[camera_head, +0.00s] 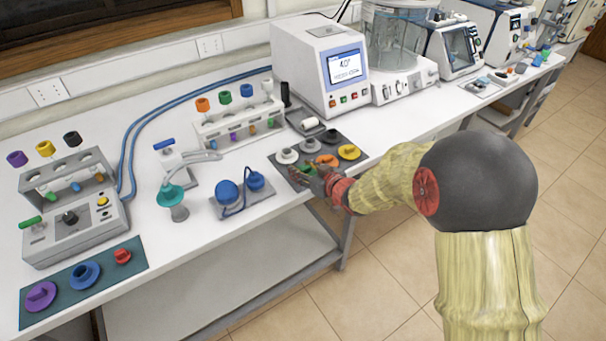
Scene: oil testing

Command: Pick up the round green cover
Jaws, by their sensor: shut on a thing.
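The round green cover (308,168) shows as a small green patch at the front of a dark mat (299,149) near the table's front edge. My gripper (304,176) is at this cover, shut on it, and its fingers hide most of it. I cannot tell whether the cover is touching the mat or lifted slightly.
A rack with coloured stoppers (235,125) and a white machine with a screen (320,65) stand behind.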

